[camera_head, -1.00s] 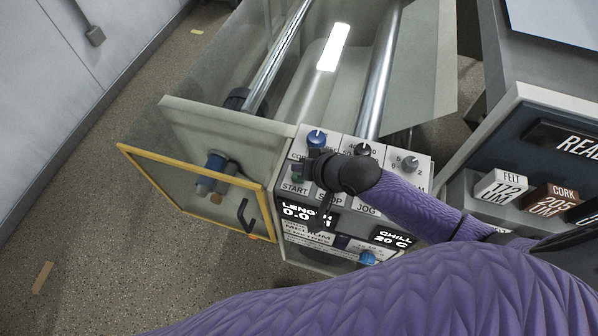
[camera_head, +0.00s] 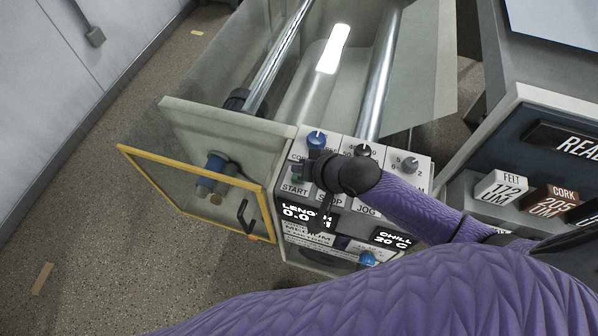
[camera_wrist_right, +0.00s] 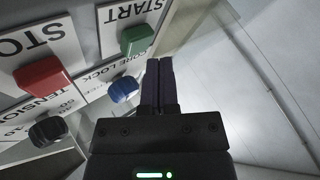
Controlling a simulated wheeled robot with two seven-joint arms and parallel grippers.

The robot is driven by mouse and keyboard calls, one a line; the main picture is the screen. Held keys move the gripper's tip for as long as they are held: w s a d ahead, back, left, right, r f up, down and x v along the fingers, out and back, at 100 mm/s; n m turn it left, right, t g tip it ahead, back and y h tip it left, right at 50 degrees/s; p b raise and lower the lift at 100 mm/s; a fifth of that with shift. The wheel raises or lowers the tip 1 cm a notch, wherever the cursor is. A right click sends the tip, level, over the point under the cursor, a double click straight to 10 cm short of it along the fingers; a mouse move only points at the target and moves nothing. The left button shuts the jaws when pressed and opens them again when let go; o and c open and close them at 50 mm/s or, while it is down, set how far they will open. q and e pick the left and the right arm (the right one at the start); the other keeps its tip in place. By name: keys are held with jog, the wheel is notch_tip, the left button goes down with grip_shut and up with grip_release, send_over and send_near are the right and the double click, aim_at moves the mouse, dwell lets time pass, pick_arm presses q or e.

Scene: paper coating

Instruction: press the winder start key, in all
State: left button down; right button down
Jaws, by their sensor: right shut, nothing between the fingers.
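The green START key (camera_wrist_right: 135,38) is on the control panel, and its label reads upside down in the wrist view. In the head view the START key (camera_head: 297,171) is partly hidden by my right gripper (camera_head: 311,172). My right gripper (camera_wrist_right: 159,62) is shut and empty. Its dark fingertips are close beside the green key; I cannot tell whether they touch it. The length display (camera_head: 298,213) reads 0.0, its end covered by the gripper. My left gripper is not in view.
Near the fingers are the red STOP key (camera_wrist_right: 42,82), the blue core lock knob (camera_wrist_right: 123,87) and the black tension knob (camera_wrist_right: 47,130). A yellow-framed clear guard (camera_head: 196,190) stands left of the panel. Labelled blocks (camera_head: 501,187) sit in a rack at right.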

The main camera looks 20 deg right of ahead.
jog(key=shift+f, duration=0.1)
dwell(0.6)
jog(key=shift+f, duration=0.35)
